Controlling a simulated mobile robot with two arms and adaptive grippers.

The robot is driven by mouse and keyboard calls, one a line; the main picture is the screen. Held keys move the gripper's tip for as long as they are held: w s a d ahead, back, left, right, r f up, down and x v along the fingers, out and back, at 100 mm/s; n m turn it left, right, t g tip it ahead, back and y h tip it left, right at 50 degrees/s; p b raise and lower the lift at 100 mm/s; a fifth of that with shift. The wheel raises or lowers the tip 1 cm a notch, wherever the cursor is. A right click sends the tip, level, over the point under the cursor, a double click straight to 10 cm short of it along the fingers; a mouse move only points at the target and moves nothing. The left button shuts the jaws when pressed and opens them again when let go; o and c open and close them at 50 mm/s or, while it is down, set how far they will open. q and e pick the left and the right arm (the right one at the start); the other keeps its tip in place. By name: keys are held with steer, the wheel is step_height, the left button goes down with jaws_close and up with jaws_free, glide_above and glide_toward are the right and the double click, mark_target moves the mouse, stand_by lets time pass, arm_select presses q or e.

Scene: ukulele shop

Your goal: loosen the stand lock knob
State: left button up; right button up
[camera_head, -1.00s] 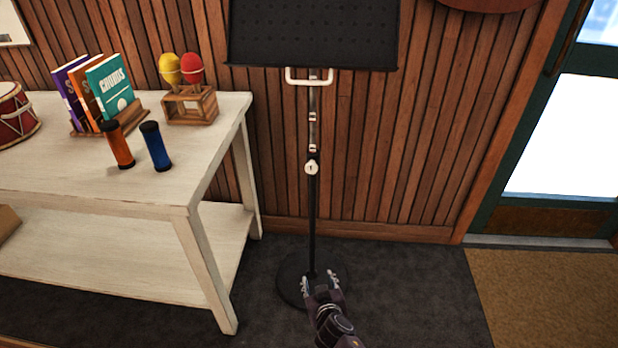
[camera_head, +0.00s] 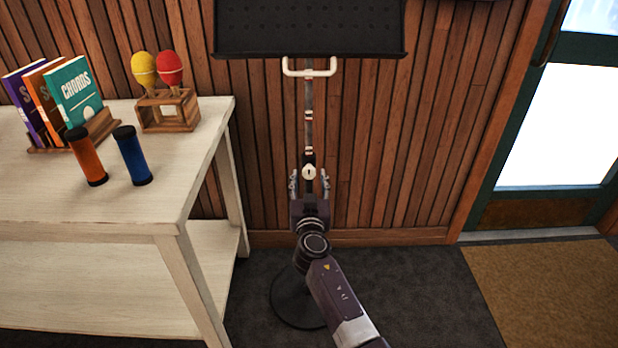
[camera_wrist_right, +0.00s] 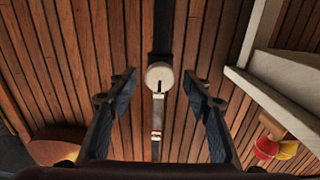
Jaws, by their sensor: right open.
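The stand lock knob (camera_head: 309,172) is a small cream-white round piece with a dark mark, on the black pole of the music stand (camera_head: 309,130). My right gripper (camera_head: 309,180) is open, its two fingers on either side of the knob in the head view. In the right wrist view the knob (camera_wrist_right: 160,76) is centred between the spread fingertips, with clear space on both sides and no visible contact. The stand's black desk (camera_head: 310,28) and white handle (camera_head: 309,67) are above. My right forearm covers the lower pole. My left gripper is not in view.
A whitewashed table (camera_head: 190,190) stands at the left with books (camera_head: 75,92), maracas (camera_head: 157,70) and two shakers (camera_head: 132,155). A slatted wood wall (camera_head: 400,150) is close behind the stand. Carpet right of the stand is clear.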

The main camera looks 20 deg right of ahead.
steer(key=shift+w+d, duration=0.15)
steer(key=shift+w, duration=0.3)
steer(key=c, duration=1.1)
steer(key=shift+c, duration=0.2)
